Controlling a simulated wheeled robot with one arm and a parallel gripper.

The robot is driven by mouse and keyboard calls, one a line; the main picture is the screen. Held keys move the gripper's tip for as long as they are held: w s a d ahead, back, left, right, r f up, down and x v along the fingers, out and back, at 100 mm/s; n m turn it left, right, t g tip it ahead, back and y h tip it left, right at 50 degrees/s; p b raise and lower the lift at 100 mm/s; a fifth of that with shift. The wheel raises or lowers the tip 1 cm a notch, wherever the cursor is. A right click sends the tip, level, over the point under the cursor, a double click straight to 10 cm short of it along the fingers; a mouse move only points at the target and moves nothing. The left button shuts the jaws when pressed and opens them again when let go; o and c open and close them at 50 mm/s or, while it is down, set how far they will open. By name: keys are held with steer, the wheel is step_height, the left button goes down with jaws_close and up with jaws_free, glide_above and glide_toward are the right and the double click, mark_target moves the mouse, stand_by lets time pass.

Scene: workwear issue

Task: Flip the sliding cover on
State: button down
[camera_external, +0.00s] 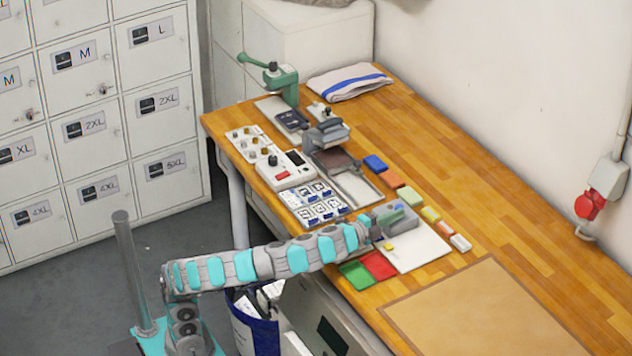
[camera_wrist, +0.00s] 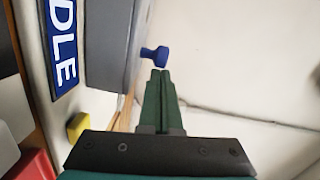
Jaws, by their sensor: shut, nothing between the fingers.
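A grey box-shaped device (camera_external: 402,217) stands on a white board (camera_external: 425,252) near the table's front edge. In the wrist view its grey side (camera_wrist: 108,40) fills the upper left, and a small blue knob (camera_wrist: 155,55) sticks out beside it. I cannot tell for certain which part is the sliding cover. My gripper (camera_external: 374,229) is at the left side of this device. In the wrist view my gripper (camera_wrist: 160,73) is shut and empty, its fingertips just short of the blue knob. I cannot tell whether they touch it.
A blue label ending in "DLE" (camera_wrist: 63,42) and a yellow block (camera_wrist: 77,126) lie beside the device. Green (camera_external: 357,275) and red (camera_external: 379,265) trays sit in front. Several coloured blocks line the back. A control box (camera_external: 284,171) stands farther left. The brown mat (camera_external: 485,310) is clear.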

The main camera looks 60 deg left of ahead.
steer(key=shift+s+d+r+p, duration=0.15)
steer(key=shift+d+r+p, duration=0.1)
steer(key=shift+d, duration=0.7)
steer(key=shift+s+d+r+p, duration=0.1)
steer(key=shift+s+d+p, duration=0.1)
steer(key=shift+d, duration=0.7)
steer(key=s, duration=0.6)
steer(key=s+d+b, duration=0.1)
steer(key=s, duration=0.3)
steer(key=shift+r, duration=0.1)
